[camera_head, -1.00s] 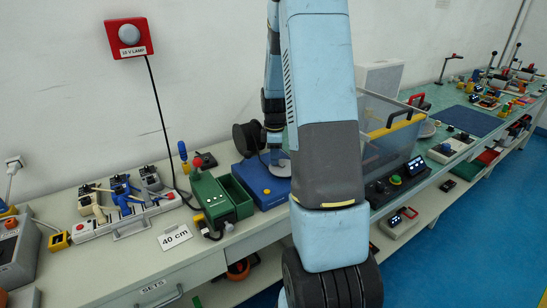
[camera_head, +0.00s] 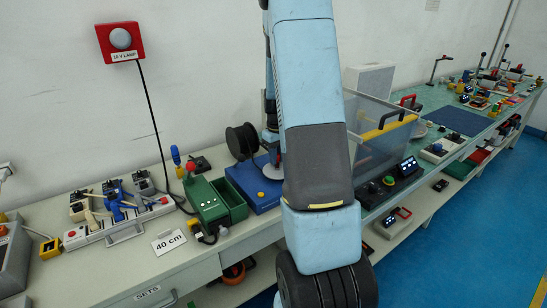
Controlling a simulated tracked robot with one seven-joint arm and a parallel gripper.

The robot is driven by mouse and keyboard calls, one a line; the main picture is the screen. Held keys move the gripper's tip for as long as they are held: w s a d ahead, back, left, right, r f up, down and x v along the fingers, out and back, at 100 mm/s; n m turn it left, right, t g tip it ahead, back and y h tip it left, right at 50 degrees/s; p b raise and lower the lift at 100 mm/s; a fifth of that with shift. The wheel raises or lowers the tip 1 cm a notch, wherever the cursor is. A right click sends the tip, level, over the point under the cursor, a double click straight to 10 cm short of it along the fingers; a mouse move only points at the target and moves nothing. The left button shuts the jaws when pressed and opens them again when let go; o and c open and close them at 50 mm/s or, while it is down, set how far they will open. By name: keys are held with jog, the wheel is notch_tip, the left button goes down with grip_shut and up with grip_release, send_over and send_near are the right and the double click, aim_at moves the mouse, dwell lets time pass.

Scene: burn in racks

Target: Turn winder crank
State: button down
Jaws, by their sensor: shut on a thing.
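The winder is a blue box (camera_head: 250,187) with a black reel (camera_head: 241,141) behind it and a pale disc (camera_head: 263,160) on top, at the back of the bench near the middle of the camera_head view. My gripper (camera_head: 271,148) is at the winder, mostly hidden behind my own blue and grey arm.
A clear bin (camera_head: 382,140) and a black control box (camera_head: 393,184) are right of my arm. A red lamp box (camera_head: 121,41) hangs on the wall.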

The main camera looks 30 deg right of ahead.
jog(key=m, duration=0.2)
jog(key=s+d+m, duration=0.1)
jog(key=m, duration=0.1)
jog(key=shift+d+m, duration=0.1)
jog(key=shift+m, duration=0.3)
jog(key=m, duration=0.2)
jog(key=s+m, duration=0.1)
jog(key=shift+d+m, duration=0.25)
jog(key=shift+m, duration=0.05)
jog(key=m, duration=0.1)
jog(key=s+m, duration=0.1)
jog(key=m, duration=0.2)
jog(key=shift+s, duration=0.25)
jog(key=shift+s+a+m, duration=0.1)
jog(key=shift+s+m, duration=0.25)
jog(key=shift+m, duration=0.8)
jog(key=shift+s+a+m, duration=0.1)
jog(key=shift+s+m, duration=0.2)
jog(key=shift+m, duration=0.85)
jog(key=c, duration=1)
grip_release()
jog(key=shift+o, duration=0.2)
jog(key=shift+r, duration=0.15)
notch_tip(320, 180, up, 14)
jog(key=shift+f, duration=0.25)
